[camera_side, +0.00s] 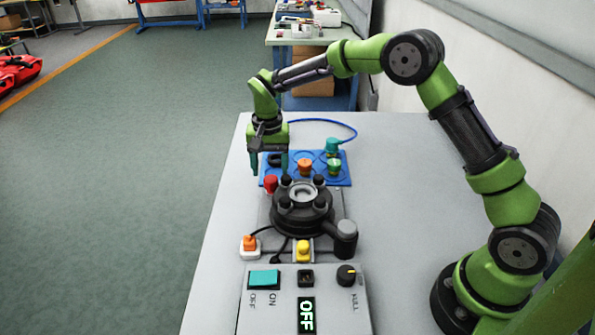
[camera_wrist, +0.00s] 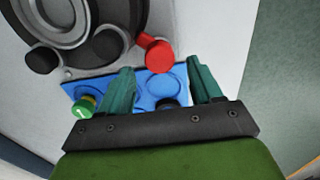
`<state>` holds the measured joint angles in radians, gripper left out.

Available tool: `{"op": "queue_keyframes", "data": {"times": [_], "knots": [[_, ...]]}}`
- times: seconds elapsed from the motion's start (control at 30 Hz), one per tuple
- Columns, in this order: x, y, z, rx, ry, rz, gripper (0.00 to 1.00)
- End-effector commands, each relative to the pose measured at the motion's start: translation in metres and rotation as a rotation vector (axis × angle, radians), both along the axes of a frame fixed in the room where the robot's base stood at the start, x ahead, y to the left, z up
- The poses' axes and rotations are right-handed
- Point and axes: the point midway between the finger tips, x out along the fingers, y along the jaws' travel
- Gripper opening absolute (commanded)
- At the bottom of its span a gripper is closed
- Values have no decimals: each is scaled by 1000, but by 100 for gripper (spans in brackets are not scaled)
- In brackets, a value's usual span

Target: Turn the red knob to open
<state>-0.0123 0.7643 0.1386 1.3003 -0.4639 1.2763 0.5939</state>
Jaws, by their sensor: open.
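The red knob (camera_side: 270,184) sticks out from the far left side of the dark round tank unit (camera_side: 302,222). In the wrist view the red knob (camera_wrist: 158,54) shows ahead of the fingertips, roughly between their lines, beside the dark round unit (camera_wrist: 88,28). My gripper (camera_side: 268,174) points down close to the knob, its two teal fingers spread apart. In the wrist view my gripper (camera_wrist: 161,66) is open with nothing held between the fingers. I cannot tell whether a finger touches the knob.
A blue tray (camera_side: 343,180) with an orange-topped piece (camera_side: 305,166), green-and-teal pieces and a black ring lies behind the unit. A control box (camera_side: 335,310) reading OFF stands in front, with a yellow piece (camera_side: 303,251) just behind it. The table's right side is mostly clear.

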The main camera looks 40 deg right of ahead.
Motion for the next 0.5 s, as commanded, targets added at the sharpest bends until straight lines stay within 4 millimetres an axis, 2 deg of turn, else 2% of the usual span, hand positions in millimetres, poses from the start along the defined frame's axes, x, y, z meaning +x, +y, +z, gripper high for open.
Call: {"op": "queue_keyframes", "data": {"times": [0.1, 0.2, 0.5], "knots": [[0, 0, -17, 1, 4, 0, 64], [0, 0, -24, 1, 1, -1, 64], [0, 0, -28, 1, -1, -1, 64]]}}
